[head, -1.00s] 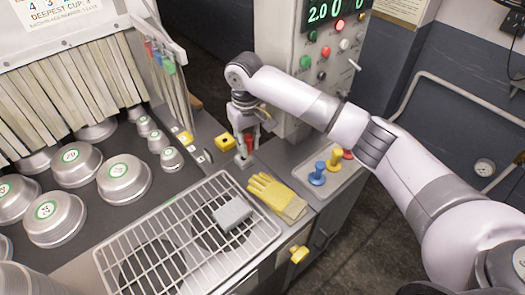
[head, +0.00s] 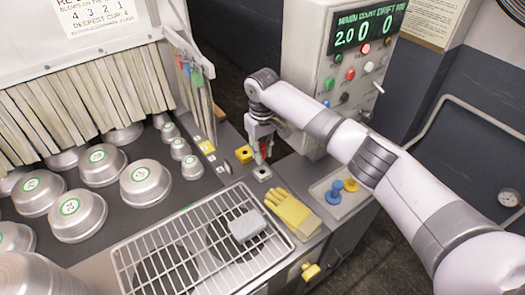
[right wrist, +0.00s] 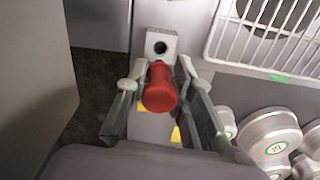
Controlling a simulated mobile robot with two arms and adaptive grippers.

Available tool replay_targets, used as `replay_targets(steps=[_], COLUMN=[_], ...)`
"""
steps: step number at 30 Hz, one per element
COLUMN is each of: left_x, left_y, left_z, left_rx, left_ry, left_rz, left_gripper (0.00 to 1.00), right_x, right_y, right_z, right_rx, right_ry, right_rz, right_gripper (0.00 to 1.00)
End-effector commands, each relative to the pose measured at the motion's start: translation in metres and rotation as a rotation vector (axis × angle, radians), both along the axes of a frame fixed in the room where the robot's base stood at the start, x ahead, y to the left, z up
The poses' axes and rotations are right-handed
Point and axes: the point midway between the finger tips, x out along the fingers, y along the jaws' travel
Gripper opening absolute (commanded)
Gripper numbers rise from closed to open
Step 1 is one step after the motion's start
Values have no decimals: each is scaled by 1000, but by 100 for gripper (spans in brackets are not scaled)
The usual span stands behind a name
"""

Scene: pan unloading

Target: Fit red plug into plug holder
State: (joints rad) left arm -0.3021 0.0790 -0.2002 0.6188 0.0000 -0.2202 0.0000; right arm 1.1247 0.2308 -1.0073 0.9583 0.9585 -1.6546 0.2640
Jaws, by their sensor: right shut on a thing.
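The red plug (right wrist: 160,88) is held between the two fingers of my right gripper (right wrist: 158,86) in the right wrist view. In the head view my right gripper (head: 263,153) points down, with a bit of red showing between its fingers. The plug holder is a small grey block (head: 262,173) with a dark round hole, just below the fingertips. In the right wrist view the holder (right wrist: 168,43) shows just beyond the plug, its hole open and empty. The plug appears apart from the hole; the exact gap is unclear. My left gripper is out of view.
A pale tray (head: 322,203) with a blue plug (head: 333,197) and a yellow plug (head: 351,184) lies right of the holder. Yellow gloves (head: 290,212) and a wire rack (head: 135,262) are nearer.

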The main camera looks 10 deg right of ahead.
Motion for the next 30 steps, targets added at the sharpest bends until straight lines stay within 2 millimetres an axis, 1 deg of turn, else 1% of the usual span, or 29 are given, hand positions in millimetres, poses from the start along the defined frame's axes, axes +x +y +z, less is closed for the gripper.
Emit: replay_targets(steps=[1,17,18,25,30], left_x=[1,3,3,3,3], left_y=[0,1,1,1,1], left_z=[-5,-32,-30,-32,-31], left_rx=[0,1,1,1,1], left_ry=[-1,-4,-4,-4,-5], left_rz=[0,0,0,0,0], left_gripper=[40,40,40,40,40], right_x=[0,0,0,0,0], right_y=[0,-1,0,0,0], right_z=[-4,-24,-24,-36,-35], right_rx=[-1,-1,-1,-2,-1], right_ry=[-1,0,1,2,0], right_rz=[0,-1,-1,-1,-1], right_gripper=[0,0,0,0,0])
